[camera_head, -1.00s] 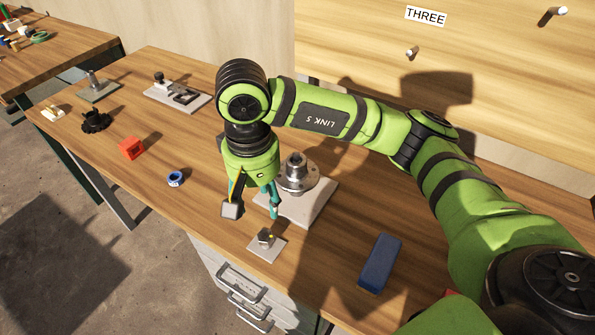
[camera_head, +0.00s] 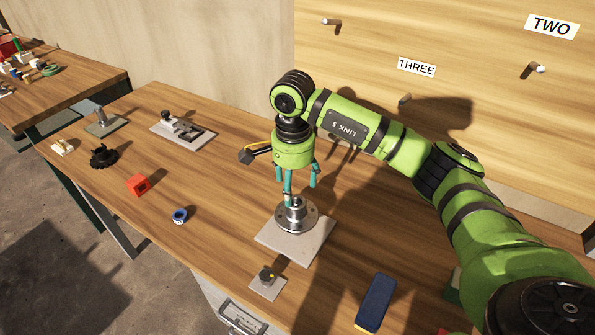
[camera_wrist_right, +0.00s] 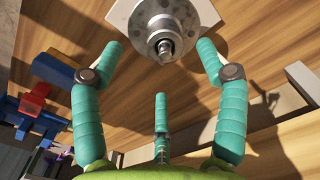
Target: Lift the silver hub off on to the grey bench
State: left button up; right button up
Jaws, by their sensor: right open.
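The silver hub (camera_head: 306,217) is a round flanged piece with a raised collar and a central post. It sits upright on a pale square plate (camera_head: 318,243) on the wooden table. My right gripper (camera_head: 295,188) has three teal fingers, open and empty, above the hub. One finger overlaps the hub's top in the head view. In the right wrist view the hub (camera_wrist_right: 152,20) lies at the top, beyond the open fingers of the gripper (camera_wrist_right: 160,62), not between them. My left gripper is not in view. I cannot identify a grey bench.
A small plate with a hex piece (camera_head: 267,280) and a blue block (camera_head: 376,302) lie in front of the hub. A blue ring (camera_head: 180,216), red cube (camera_head: 138,184) and black gear (camera_head: 103,156) lie left. A pegboard wall (camera_head: 450,100) stands behind.

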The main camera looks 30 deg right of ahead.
aim_at(297, 201)
jog(key=shift+w+d+m, duration=0.2)
jog(key=shift+d+m, duration=0.3)
jog(key=shift+d, duration=0.1)
jog(key=shift+f, duration=0.35)
notch_tip(297, 201, down, 6)
jog(key=p, duration=0.3)
jog(key=shift+r, duration=0.25)
jog(key=shift+f, duration=0.45)
grip_shut()
jog(key=c, duration=1.2)
grip_release()
jog(key=shift+a, duration=0.1)
jog(key=shift+w+r, duration=0.1)
jog(key=shift+r, duration=0.05)
jog(key=shift+c, duration=0.8)
jog(key=shift+w+r, duration=0.1)
jog(key=shift+r, duration=0.35)
jog(key=shift+r+p, duration=1.65)
jog(key=shift+r, duration=0.95)
jog(key=shift+r+p, duration=0.65)
jog(key=shift+r, duration=0.55)
